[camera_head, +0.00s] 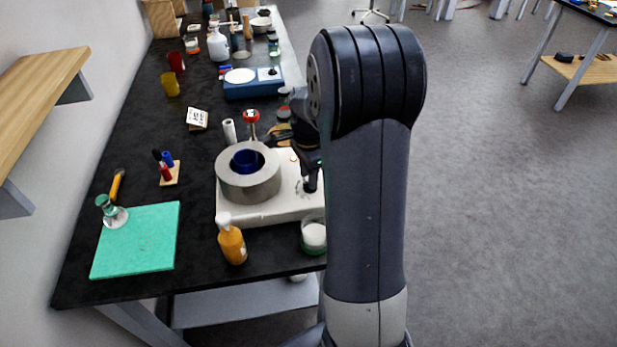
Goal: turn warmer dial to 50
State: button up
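The warmer (270,213) is a white, flat-based unit on the black bench. A thick grey ring (262,184) sits on it, with a dark blue vessel (247,160) inside the ring. My gripper (310,183) is dark and reaches down over the right part of the warmer's white base, right of the ring. Small dark marks show on the base beside it, but I cannot make out the dial or its reading. My arm hides the base's right end and most of the gripper. I cannot tell whether the fingers are open or touching anything.
An orange bottle (232,244) and a glass jar with white contents (314,235) stand at the warmer's front. A green mat (137,242) with a flask (112,214) lies at left. A blue device (252,86) and several bottles stand behind. A wooden shelf (40,95) juts from the left wall.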

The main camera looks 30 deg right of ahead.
notch_tip(320, 180, up, 9)
jog(key=shift+r, duration=0.15)
dwell(0.4)
notch_tip(320, 180, down, 11)
jog(key=shift+r, duration=0.1)
dwell(0.5)
